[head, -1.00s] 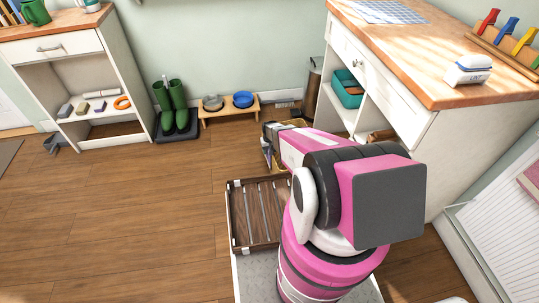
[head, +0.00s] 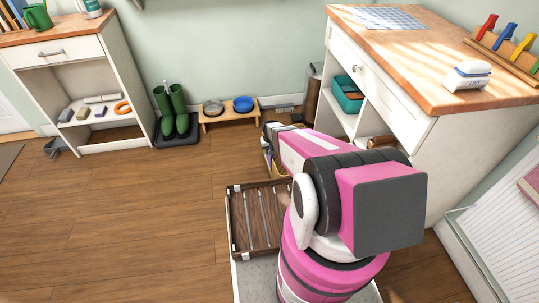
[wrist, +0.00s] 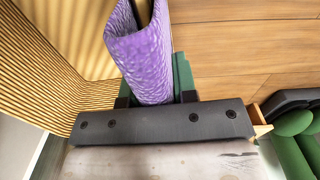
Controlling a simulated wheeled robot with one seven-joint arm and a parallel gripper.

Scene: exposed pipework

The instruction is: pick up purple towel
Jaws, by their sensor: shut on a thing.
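The purple towel (wrist: 148,55) is a textured, rolled shape in the upper middle of the wrist view. My gripper (wrist: 152,92) is shut on it, and the towel sticks out beyond the dark gripper bar. The lower end of the towel is hidden by that bar. In the head view my own pink and black arm hides the towel and the gripper's jaws.
A ribbed tan basket wall (wrist: 50,60) runs close along the left of the wrist view. Green boots (head: 172,112) and a bowl stand (head: 230,117) are by the wall. A white cabinet (head: 385,105) stands right of my arm.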

